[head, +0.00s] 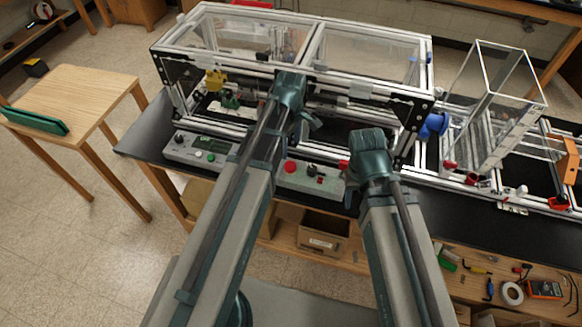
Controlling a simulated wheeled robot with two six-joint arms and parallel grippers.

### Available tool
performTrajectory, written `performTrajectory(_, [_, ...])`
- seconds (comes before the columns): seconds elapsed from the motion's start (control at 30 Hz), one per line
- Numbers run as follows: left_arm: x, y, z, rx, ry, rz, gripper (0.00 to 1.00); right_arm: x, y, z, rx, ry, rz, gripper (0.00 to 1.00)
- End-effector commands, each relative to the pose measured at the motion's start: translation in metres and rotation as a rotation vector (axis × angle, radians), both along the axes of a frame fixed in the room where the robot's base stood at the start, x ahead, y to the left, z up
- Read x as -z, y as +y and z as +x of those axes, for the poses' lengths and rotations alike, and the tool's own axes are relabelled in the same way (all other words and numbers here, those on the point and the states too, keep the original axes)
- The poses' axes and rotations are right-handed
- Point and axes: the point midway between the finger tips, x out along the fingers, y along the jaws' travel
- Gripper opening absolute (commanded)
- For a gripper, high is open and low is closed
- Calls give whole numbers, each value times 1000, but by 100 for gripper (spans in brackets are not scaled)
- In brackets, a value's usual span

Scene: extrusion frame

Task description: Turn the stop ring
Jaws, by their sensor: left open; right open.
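A red round stop button (291,167) stands on the grey control panel (318,181) at the front of the framed machine. I cannot make out a separate ring around it at this size. My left gripper (301,114) is over the front rail of the frame, above and beyond the red button, apart from it. My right gripper (367,143) is to the right of the panel, near its right end. Both are open and seem empty; their fingertips are mostly hidden by my own wrists.
The extrusion frame (300,72) with clear panels fills the back of the black bench. A blue round part (433,124) sits at its right corner. A clear box (492,95) stands further right. A wooden table (75,85) with a green tray (35,120) is at left.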

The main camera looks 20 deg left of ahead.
Motion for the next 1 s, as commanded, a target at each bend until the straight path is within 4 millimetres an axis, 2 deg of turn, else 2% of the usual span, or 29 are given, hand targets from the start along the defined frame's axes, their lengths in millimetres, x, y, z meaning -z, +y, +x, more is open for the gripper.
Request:
performTrajectory(0.03, [15,0,0,0,0,0,81,15,0,0,-2,0,0,50])
performTrajectory(0.6, [92,0,0,1,0,0,81,92,0,0,-9,0,-2,50])
performTrajectory(0.77, [101,0,0,1,0,0,81,101,0,0,-9,0,-2,50])
performTrajectory(1.0, [101,0,0,1,0,0,81,101,0,0,-8,0,-2,50])
